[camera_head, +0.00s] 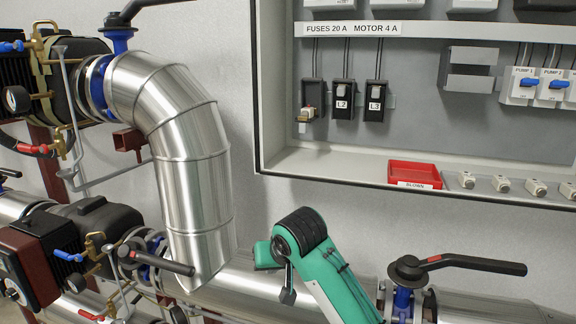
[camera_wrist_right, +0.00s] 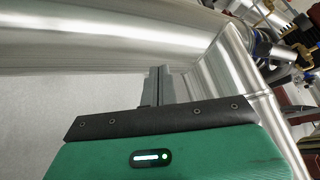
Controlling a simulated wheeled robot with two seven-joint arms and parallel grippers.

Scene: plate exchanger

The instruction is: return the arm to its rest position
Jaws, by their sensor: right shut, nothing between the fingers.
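My green arm (camera_head: 335,275) rises from the bottom of the head view, with its dark joint (camera_head: 303,232) in front of the wall and the pipes below the cabinet. My right gripper (camera_wrist_right: 157,85) shows in the right wrist view with its narrow fingers together and nothing between them. Behind the fingers are bare metal pipe cladding and pale wall. How far the fingers are from the pipe I cannot tell. My left gripper is not in view.
A large silver pipe (camera_head: 185,150) bends down left of my arm. A valve with a long dark handle (camera_head: 470,264) stands to its right. Above is the open cabinet (camera_head: 330,166) with a red tray (camera_head: 414,173) and several fuses on its ledge. Valves and pumps crowd the left.

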